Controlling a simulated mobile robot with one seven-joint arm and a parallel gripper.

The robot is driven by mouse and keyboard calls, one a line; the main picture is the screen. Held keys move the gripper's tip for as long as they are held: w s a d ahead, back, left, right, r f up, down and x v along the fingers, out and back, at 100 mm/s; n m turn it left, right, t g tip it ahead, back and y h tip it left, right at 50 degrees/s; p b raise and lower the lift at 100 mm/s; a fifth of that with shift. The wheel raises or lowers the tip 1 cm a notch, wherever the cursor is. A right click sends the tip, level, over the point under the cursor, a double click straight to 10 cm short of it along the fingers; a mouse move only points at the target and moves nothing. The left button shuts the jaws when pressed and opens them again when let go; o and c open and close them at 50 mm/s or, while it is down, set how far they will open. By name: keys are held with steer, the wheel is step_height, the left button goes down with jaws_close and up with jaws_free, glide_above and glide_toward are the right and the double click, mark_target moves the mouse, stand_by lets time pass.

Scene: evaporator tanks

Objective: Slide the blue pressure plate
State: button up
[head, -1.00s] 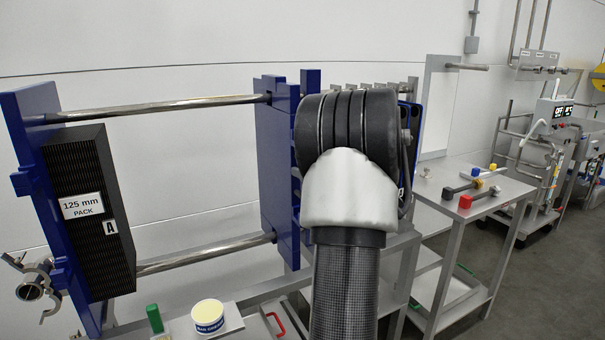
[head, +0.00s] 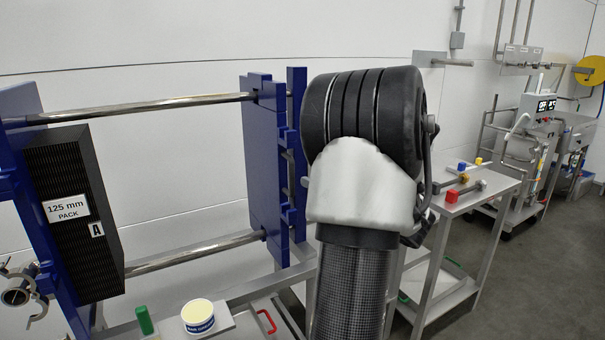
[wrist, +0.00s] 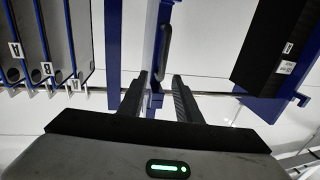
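The blue pressure plate (head: 262,165) stands upright on two horizontal steel rods, right of the black plate pack (head: 72,215) in the head view. In the wrist view the blue plate (wrist: 158,60) shows nearly edge-on, with a dark handle (wrist: 165,38) on it. My gripper (wrist: 160,76) is open, its two fingers apart. The fingertips lie on either side of a blue edge, just below the handle in the picture. I cannot tell whether they touch it. In the head view my arm hides the gripper.
The upper rod (head: 150,107) and lower rod (head: 190,253) span the gap between pack and plate. Several hanging plates (wrist: 45,45) stand left in the wrist view. A tub (head: 198,317) sits in front. A metal table (head: 470,195) with tools stands right.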

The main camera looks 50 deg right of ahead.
steer(key=s, duration=0.7)
steer(key=shift+s+a, duration=0.25)
steer(key=shift+a, duration=0.05)
